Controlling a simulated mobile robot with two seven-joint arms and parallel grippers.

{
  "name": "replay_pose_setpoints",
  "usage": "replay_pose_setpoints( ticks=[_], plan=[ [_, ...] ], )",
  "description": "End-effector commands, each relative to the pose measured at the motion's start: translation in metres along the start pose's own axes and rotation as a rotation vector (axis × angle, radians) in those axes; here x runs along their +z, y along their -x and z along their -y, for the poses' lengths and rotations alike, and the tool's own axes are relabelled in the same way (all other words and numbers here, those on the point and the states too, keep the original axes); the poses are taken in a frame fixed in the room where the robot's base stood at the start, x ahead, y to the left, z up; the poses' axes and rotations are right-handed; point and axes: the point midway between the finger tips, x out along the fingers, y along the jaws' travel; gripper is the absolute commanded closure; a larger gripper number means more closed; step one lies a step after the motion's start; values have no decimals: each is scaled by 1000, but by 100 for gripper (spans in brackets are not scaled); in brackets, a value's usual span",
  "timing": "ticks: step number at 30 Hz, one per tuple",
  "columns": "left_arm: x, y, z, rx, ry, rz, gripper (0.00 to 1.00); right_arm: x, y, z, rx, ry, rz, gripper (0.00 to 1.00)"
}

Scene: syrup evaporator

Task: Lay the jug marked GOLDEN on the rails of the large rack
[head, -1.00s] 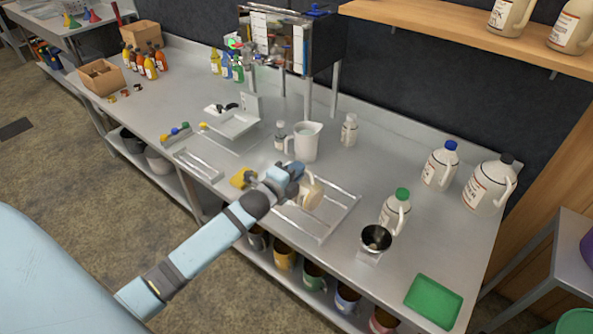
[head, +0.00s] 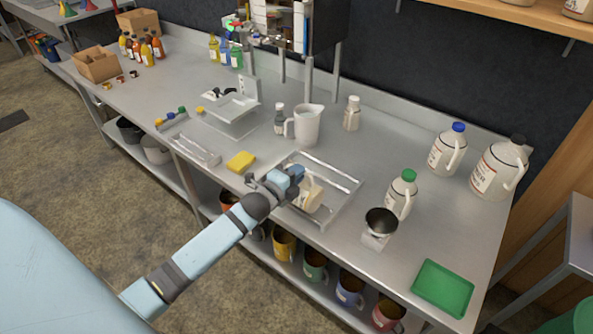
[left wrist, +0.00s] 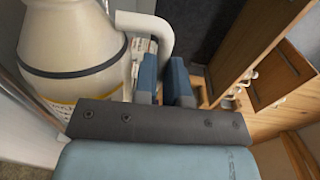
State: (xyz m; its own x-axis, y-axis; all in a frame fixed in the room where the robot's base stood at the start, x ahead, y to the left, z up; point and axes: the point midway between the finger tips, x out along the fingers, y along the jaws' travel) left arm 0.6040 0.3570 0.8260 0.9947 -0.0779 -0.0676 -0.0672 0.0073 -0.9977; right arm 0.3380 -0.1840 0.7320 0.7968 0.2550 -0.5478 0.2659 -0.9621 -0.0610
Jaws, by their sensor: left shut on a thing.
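A cream jug (head: 312,195) is at the large rack (head: 345,178), over its left part. It looks tilted over or lying; I cannot tell whether it touches the rails. My left gripper (head: 297,176) is shut on the jug's handle, at the jug's left side. In the left wrist view the pale jug (left wrist: 75,40) fills the upper left, and its handle (left wrist: 150,28) runs down to the blue fingers (left wrist: 167,80). The label's lettering is too small or cut off to read. My right gripper is not in view.
A green-capped jug (head: 402,192) and a dark bowl on a scale (head: 381,222) stand right of the rack. A white pitcher (head: 307,125) stands behind it. A yellow sponge (head: 241,161) and a small rack (head: 195,150) lie left. A green tray (head: 442,287) is at front right.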

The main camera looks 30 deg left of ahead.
Motion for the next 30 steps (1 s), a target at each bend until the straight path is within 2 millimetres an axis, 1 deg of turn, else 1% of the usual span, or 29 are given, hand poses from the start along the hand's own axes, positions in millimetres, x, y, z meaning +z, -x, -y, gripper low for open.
replay_pose_setpoints(
  ticks=[3, 10, 11, 12, 14, 20, 21, 22, 30],
  plan=[
    [0, -1, -1, -4, -1, 0, 100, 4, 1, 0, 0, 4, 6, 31],
    [0, -1, -1, -4, 0, 0, 100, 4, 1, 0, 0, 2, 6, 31],
    [0, -1, -1, -4, 0, 0, 82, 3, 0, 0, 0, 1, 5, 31],
    [0, -1, -1, -4, 0, 0, 72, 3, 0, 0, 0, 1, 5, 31],
    [0, -1, -1, -3, 0, 0, 59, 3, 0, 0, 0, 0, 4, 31],
    [0, 0, -2, -2, 0, 0, 59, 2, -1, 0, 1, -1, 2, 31],
    [0, 0, -4, 2, 0, 0, 68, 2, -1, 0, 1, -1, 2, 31],
    [0, 0, -4, 2, 0, 0, 72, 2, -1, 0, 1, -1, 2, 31],
    [0, 0, -3, 1, 0, 0, 72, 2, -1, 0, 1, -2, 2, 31]
  ],
)
